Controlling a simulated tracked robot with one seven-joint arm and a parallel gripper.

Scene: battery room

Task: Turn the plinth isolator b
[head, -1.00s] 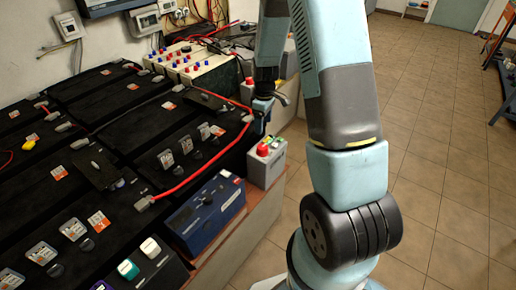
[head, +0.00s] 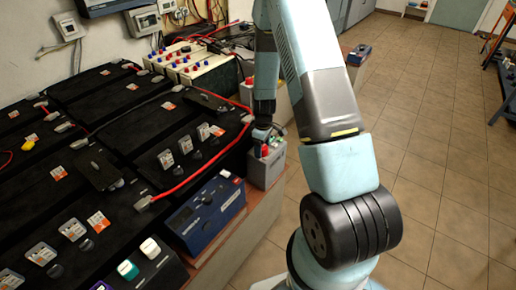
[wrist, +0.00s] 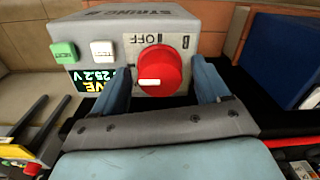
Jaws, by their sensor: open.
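The isolator is a grey box (head: 266,170) on the plinth beside the battery rack, and it also shows in the wrist view (wrist: 205,20). My gripper (wrist: 165,88) is open, with one finger on each side of the knob. I cannot tell whether the fingers touch it. In the head view, my gripper (head: 263,138) is over the top of the box and partly hides the knob.
A blue unit (head: 207,210) stands nearer on the ledge. Black batteries (head: 150,150) with red cables fill the left. A green button (wrist: 63,52) and a white button (wrist: 102,49) sit beside the knob. The tiled floor (head: 440,150) at right is clear.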

